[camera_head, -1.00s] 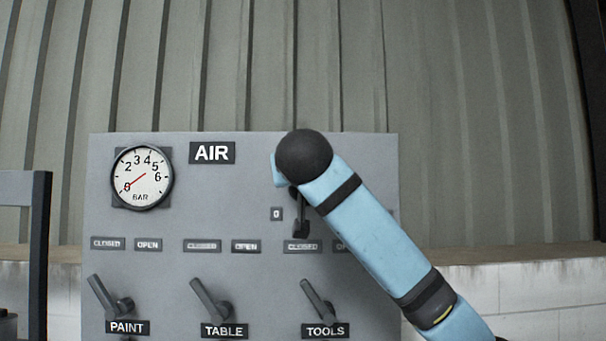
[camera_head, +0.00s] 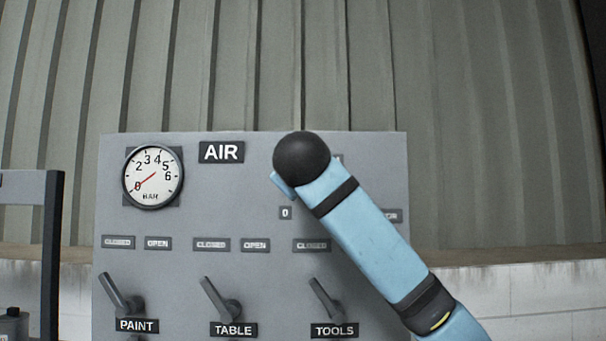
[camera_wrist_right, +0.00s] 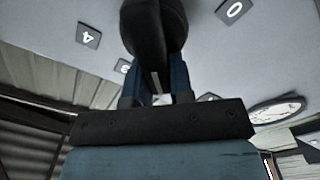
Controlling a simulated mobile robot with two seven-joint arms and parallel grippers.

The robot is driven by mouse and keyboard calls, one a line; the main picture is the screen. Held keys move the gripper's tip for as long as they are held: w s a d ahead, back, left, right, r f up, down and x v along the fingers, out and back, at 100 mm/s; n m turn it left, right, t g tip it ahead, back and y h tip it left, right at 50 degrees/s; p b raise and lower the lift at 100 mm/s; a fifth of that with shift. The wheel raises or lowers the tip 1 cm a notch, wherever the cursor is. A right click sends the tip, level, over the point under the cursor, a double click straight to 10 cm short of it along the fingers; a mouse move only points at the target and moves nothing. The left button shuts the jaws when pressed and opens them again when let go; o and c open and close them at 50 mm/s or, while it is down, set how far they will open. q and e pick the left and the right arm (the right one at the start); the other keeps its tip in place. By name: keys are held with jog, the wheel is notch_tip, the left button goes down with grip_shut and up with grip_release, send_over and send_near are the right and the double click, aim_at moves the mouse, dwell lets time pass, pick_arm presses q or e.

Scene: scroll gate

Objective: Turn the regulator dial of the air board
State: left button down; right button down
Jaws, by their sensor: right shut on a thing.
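The grey air board (camera_head: 250,190) faces me in the head view, with an AIR label and a round gauge (camera_head: 153,177) whose red needle points near 0. The dark regulator dial (camera_wrist_right: 155,25) shows at the top of the right wrist view. My right gripper (camera_wrist_right: 156,84) is shut on it, the blue-sided fingers reaching up to its near end. In the head view my blue right arm hides both dial and gripper. Plates with 0 (camera_wrist_right: 235,10) and 4 (camera_wrist_right: 88,35) lie on either side of the dial. My left gripper is not in view.
Below are three valve levers over the labels PAINT (camera_head: 137,326), TABLE (camera_head: 233,330) and TOOLS (camera_head: 334,331), with CLOSED and OPEN plates above. A dark frame (camera_head: 52,230) stands at the left. A ribbed wall (camera_head: 480,120) is behind.

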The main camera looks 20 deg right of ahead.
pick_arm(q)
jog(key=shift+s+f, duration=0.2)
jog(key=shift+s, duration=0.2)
pick_arm(e)
jog(key=c, duration=1)
grip_release()
jog(key=shift+s+a, duration=0.1)
jog(key=shift+s, duration=0.15)
pick_arm(q)
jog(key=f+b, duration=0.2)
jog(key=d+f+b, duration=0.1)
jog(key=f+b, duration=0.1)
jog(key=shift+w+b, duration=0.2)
jog(key=shift+b, duration=0.2)
pick_arm(e)
jog(key=v, duration=1.3)
jog(key=shift+s, duration=0.15)
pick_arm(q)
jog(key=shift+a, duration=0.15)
